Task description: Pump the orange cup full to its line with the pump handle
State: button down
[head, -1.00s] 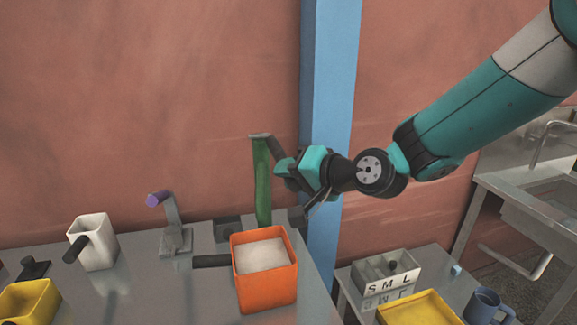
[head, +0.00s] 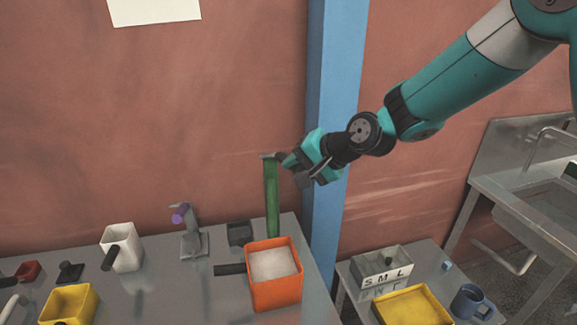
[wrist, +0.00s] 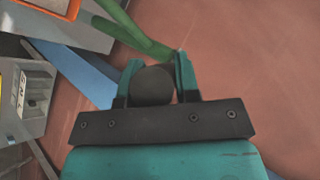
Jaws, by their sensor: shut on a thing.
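The orange cup (head: 275,296) stands on the grey bench, open at the top, with white powder inside and a dark handle to its left. No fill line can be made out. Behind it rises a green pump column (head: 271,200). My gripper (head: 290,163) is at the upper end of this column, just to its right. In the wrist view my gripper (wrist: 155,80) is shut on a dark round knob of the pump handle (wrist: 152,86), and green bars run just beyond it. The join of knob and column is partly hidden in the head view.
A lever with a purple knob (head: 180,213), a white cup (head: 122,248) and a yellow container (head: 68,305) stand left on the bench. A blue post (head: 333,130) is close behind my gripper. A lower table at right holds an S M L box (head: 381,268), yellow tray (head: 412,308) and mug (head: 472,303).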

jog(key=shift+w+r, duration=0.1)
jog(key=shift+r, duration=0.05)
jog(key=c, duration=0.8)
grip_release()
jog(key=shift+c, duration=0.2)
jog(key=b+v, duration=0.5)
jog(key=v, duration=1.2)
jog(key=shift+b, duration=0.3)
jog(key=shift+d, duration=0.1)
jog(key=s+f+n+g+h+b, duration=0.2)
jog(key=s+f+n, duration=0.4)
jog(key=s, duration=0.5)
jog(key=s+a+f+n+g+h+b, duration=0.1)
jog(key=s+f+n+g+b, duration=0.3)
jog(key=s+f, duration=0.7)
jog(key=shift+s+a+n+h+b, duration=0.4)
jog(key=shift+s+n+h, duration=0.35)
jog(key=shift+n, duration=0.25)
